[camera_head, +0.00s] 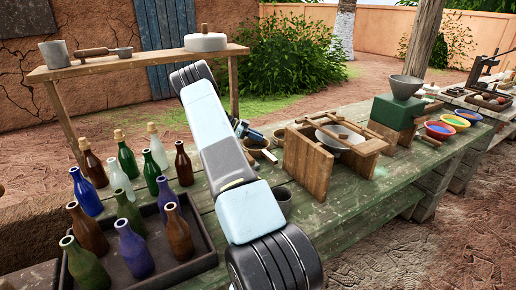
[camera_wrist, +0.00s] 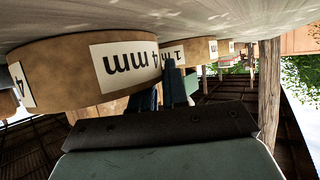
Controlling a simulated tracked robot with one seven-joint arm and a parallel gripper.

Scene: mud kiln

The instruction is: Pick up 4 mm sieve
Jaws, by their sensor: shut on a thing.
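The 4 mm sieve (camera_wrist: 75,80) is a round tan wooden ring with white labels; its "4 mm" label appears inverted in the wrist view. My gripper (camera_wrist: 167,88) has its dark blue fingers at the right side of this ring and is shut on it. How the fingers sit on the rim is partly hidden. In the head view my gripper (camera_head: 250,133) shows as a small blue part behind my arm, close above round wooden vessels (camera_head: 264,155) on the green table; I cannot tell there which one is the 4 mm sieve.
A second sieve (camera_wrist: 203,50), with a label starting "1 m", stands close beside it. On the table, a wooden box frame (camera_head: 307,160) stands right of my gripper. A tray (camera_head: 195,262) of several bottles is at the left. Free table shows at front right.

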